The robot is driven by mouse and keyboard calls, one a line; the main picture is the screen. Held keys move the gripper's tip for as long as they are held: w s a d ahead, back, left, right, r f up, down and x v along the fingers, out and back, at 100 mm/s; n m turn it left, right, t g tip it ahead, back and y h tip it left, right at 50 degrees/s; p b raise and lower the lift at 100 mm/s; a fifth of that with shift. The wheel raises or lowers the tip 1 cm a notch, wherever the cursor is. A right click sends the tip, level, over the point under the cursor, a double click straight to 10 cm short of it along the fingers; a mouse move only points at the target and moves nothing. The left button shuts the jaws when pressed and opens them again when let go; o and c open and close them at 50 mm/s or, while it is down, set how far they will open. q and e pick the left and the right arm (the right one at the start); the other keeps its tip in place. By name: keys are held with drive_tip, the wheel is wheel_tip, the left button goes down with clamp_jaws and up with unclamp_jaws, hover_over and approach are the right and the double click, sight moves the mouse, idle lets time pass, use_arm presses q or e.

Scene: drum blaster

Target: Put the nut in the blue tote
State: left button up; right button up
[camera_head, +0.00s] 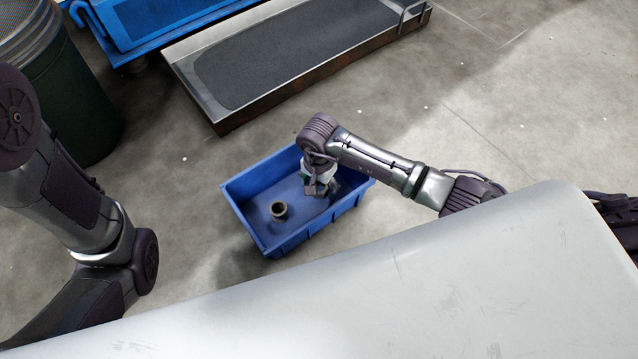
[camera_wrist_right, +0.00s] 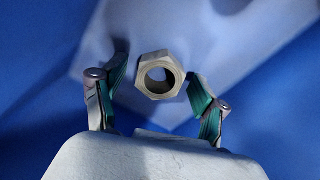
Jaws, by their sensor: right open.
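The nut (camera_head: 279,215) is a small brown-grey ring inside the outline of the blue tote (camera_head: 262,239), toward its left part. Whether it rests on the tote floor is hard to tell. My right gripper (camera_head: 320,188) is over the right part of the tote, pointing down. In the right wrist view the nut (camera_wrist_right: 144,76) is hexagonal with a round hole, and shows between the green-padded fingers of my right gripper (camera_wrist_right: 160,88). These fingers are open and apart from it, with blue behind. My left arm shows at the left, but its gripper is out of view.
A pale grey surface (camera_head: 400,290) fills the foreground. A metal-edged ramp or tray (camera_head: 290,50) with a dark mat lies behind the tote. A blue bin-like structure (camera_head: 150,25) and a dark green drum (camera_head: 75,100) stand at back left. Concrete floor is clear at right.

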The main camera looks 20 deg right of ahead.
sight(319, 186)
wheel_tip(319, 186, up, 12)
drive_tip(key=p, duration=0.7)
